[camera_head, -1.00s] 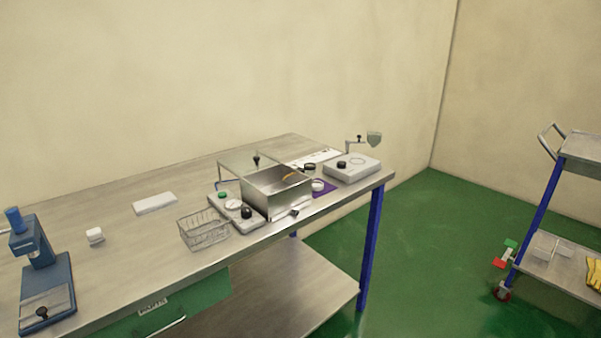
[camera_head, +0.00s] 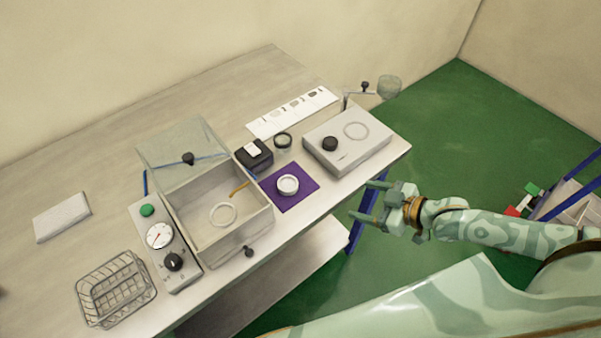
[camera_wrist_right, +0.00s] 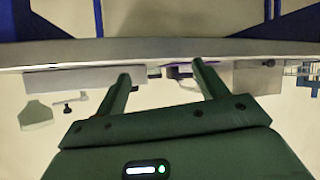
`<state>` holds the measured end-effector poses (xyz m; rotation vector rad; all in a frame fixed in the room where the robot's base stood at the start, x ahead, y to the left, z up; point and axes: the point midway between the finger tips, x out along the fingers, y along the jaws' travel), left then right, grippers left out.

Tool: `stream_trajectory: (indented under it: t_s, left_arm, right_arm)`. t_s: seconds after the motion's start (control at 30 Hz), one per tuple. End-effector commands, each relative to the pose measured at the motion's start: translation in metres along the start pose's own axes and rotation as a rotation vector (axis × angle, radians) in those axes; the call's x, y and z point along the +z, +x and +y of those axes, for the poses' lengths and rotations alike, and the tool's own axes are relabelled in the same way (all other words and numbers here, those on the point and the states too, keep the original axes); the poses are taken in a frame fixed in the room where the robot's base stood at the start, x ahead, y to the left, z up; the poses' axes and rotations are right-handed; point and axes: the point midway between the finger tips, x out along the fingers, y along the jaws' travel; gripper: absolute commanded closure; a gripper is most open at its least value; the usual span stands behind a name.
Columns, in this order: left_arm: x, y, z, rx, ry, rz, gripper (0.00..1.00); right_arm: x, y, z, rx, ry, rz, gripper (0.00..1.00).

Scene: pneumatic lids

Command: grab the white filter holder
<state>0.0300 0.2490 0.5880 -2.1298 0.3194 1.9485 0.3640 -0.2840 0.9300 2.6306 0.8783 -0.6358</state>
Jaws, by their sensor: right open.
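The white filter holder (camera_head: 288,184) is a small round white piece lying on a purple mat (camera_head: 305,177) on the table. My right gripper (camera_head: 370,201) is open and empty, off the table's front edge, to the right of the filter holder and apart from it. In the right wrist view the two open fingers (camera_wrist_right: 161,76) point toward the table edge, with nothing between them. My left gripper is not in view.
An open steel box (camera_head: 240,230) with its glass lid (camera_head: 183,150) raised stands left of the mat. A gauge panel (camera_head: 165,245), wire basket (camera_head: 117,290), dark jar (camera_head: 283,142) and grey device (camera_head: 348,141) surround it. The table's front edge (camera_wrist_right: 160,47) lies before the fingers.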

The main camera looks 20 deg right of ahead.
Motion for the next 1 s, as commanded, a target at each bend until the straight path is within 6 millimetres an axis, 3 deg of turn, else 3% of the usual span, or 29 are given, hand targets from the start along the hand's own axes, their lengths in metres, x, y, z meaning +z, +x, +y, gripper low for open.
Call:
stream_trajectory:
  t_s: [0.03, 0.1, 0.2, 0.6, 0.87, 1.0]
  left_arm:
    - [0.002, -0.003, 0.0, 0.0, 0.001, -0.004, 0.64]
    - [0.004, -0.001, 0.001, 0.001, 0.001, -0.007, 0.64]
    - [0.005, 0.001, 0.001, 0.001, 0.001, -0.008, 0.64]
    - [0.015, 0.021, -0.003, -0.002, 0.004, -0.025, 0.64]
    - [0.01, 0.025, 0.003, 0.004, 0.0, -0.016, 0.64]
    - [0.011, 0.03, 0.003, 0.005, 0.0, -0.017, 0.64]
  right_arm:
    - [-0.023, -0.005, -0.015, -0.043, 0.026, 0.043, 0.29]
    - [-0.044, -0.007, -0.031, -0.086, 0.067, 0.092, 0.29]
    - [-0.061, -0.003, -0.042, -0.113, 0.098, 0.128, 0.29]
    - [-0.074, 0.084, -0.052, -0.116, 0.101, 0.133, 0.29]
    - [-0.079, 0.107, -0.054, -0.116, 0.1, 0.132, 0.29]
    - [-0.086, 0.131, -0.056, -0.116, 0.1, 0.133, 0.29]
